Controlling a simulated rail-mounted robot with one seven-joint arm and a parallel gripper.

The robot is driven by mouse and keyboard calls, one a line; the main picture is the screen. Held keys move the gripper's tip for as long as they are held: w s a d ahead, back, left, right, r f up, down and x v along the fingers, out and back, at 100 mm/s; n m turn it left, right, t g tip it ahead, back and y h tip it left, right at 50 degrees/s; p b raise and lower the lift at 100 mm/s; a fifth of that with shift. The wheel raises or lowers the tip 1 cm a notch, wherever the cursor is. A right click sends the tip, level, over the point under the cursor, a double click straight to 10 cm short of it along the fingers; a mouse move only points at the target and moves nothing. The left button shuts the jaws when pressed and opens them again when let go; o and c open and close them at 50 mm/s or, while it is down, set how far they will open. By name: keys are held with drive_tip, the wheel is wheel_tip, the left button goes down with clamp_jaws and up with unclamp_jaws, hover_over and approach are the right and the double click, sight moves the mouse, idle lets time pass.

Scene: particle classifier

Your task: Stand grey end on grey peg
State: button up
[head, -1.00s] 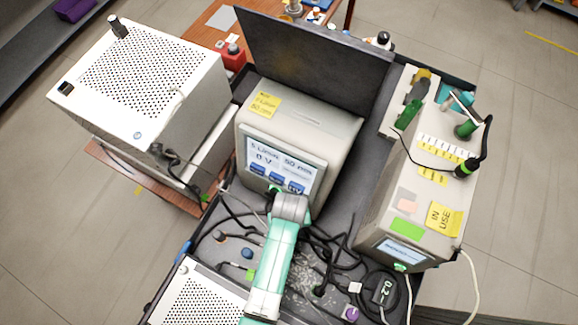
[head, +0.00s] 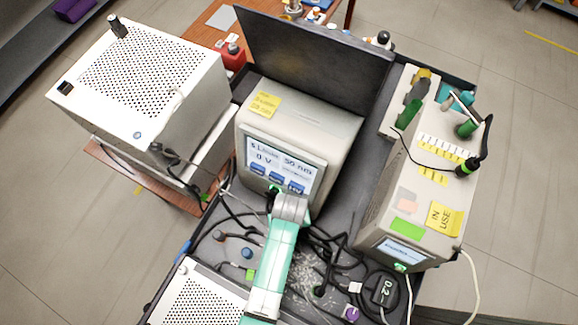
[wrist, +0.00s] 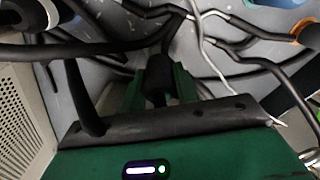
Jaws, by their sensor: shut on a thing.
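My gripper (wrist: 160,86) is shut on a dark hose end (wrist: 158,72), which sits between its two green fingers in the wrist view. The head view shows my green arm reaching to just below the screen of the middle instrument; the hose end itself is hard to make out there. A grey cylindrical part (wrist: 35,10) is cut off at the upper left of the wrist view; I cannot tell whether it is the grey peg. No contact between the held end and a peg can be seen.
Black hoses and cables cross the grey case floor around my gripper. The middle instrument (head: 300,118) stands just behind, and a second instrument (head: 415,210) is at the right. A blue-topped fitting (head: 247,253) and a purple one (head: 352,313) stand on the floor.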

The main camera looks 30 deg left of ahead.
drive_tip(key=shift+f+b, duration=0.7)
drive_tip(key=shift+f, duration=0.5)
drive_tip(key=o, duration=1.1)
drive_tip(key=shift+c, duration=0.2)
drive_tip(key=shift+r, duration=0.1)
wheel_tip(320, 180, up, 8)
drive_tip(key=shift+s+d+f+p, duration=0.1)
drive_tip(key=shift+f+p, duration=0.1)
drive_tip(key=shift+p, duration=0.45)
